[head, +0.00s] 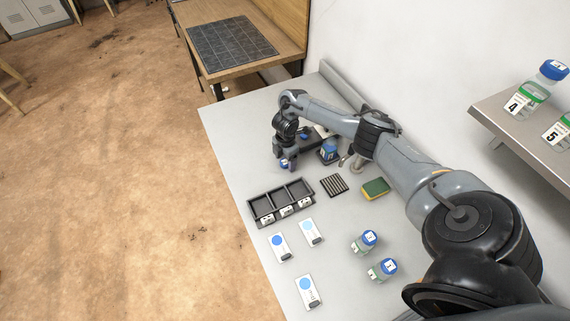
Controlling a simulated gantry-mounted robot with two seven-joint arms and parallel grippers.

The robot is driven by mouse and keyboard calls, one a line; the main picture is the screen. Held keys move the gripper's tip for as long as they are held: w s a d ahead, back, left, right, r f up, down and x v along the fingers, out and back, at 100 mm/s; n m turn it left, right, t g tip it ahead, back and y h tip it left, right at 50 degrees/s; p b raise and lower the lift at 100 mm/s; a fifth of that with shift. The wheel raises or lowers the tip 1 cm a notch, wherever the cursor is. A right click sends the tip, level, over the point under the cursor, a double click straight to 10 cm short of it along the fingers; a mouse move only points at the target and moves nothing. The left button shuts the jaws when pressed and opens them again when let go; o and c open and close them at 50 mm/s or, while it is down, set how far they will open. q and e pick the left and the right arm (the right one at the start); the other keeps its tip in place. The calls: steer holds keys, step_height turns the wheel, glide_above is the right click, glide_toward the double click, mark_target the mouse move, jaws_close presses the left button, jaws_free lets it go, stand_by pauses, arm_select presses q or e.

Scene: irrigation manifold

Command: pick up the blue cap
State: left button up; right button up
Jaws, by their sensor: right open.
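A small blue cap (284,164) shows at the fingertips of my right gripper (287,163), near the table's left edge. The gripper points down and is open; it is too small to tell whether the fingers touch the cap. Another small blue piece (304,134) shows beside the gripper's wrist, partly hidden. Two jars with blue lids, a nearer one (383,269) and a farther one (364,241), stand at the right of the table. My left gripper is not in view.
A black three-compartment tray (264,208), several white cards, a dark ribbed rack (334,185), a green-yellow sponge (375,188) and a blue-topped bottle (329,151) are on the grey table (238,130). A shelf (495,118) with jars overhangs at right. The table's far left is clear.

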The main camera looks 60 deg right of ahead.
steer(key=shift+f, duration=0.1)
steer(key=c, duration=1.1)
steer(key=shift+c, duration=0.2)
